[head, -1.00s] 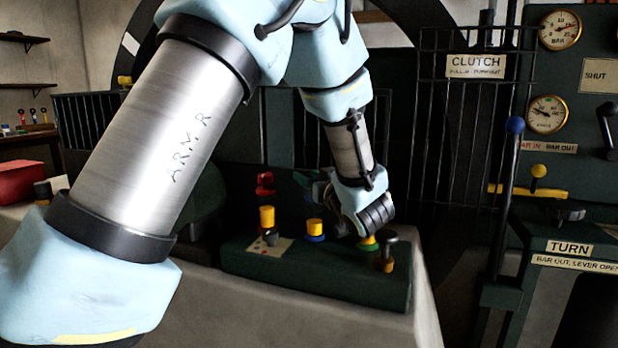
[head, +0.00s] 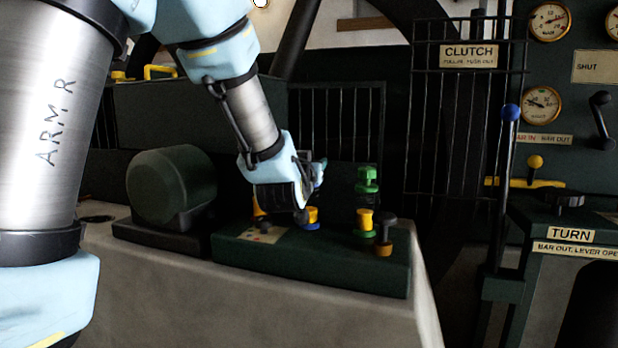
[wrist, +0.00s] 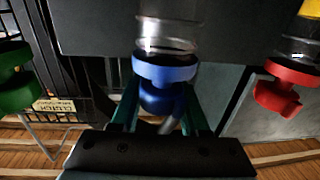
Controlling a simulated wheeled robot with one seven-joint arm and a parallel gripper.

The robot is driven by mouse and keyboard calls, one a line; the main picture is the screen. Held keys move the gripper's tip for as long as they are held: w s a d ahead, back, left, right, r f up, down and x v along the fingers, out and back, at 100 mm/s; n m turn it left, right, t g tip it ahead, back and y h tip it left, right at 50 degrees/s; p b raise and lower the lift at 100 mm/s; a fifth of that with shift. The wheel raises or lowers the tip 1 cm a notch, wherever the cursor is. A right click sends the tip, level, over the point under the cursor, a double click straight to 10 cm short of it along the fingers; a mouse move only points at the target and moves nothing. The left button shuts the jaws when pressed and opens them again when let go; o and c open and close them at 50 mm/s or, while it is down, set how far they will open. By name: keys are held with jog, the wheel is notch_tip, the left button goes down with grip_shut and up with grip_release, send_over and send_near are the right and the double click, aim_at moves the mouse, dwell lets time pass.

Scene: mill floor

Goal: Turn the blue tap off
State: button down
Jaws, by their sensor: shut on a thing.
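The blue tap (wrist: 163,82) is in the middle of the wrist view, with a clear glass part above it. My gripper (wrist: 160,112) has its two teal fingers on either side of the tap's lower knob and is shut on it. In the head view my gripper (head: 318,172) is over the back of the dark green valve block (head: 330,262); its wrist hides much of the tap there. I cannot tell the tap's turn angle.
A green tap (wrist: 14,78) is to the left and a red tap (wrist: 285,88) to the right in the wrist view. A dark drum (head: 168,187) is at left.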

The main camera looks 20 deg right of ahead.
jog(key=shift+s+d+r+m+g+h+p, duration=0.15)
jog(key=shift+s+m+g+h+p, duration=0.35)
jog(key=shift+m+g+h, duration=1.1)
jog(key=shift+s+d+f+m+g+h+p, duration=0.2)
jog(key=shift+m+g+h+p, duration=0.55)
jog(key=shift+m+g, duration=1.65)
jog(key=shift+s+d+r+m+g+h+p, duration=0.35)
jog(key=shift+m+g+h, duration=0.85)
jog(key=shift+g, duration=1.7)
jog(key=shift+s+a+f, duration=0.1)
jog(key=shift+f, duration=0.1)
jog(key=shift+c, duration=2.1)
grip_release()
jog(key=shift+a, duration=0.1)
jog(key=a, duration=1)
jog(key=shift+a, duration=0.3)
jog(key=shift+s, duration=0.1)
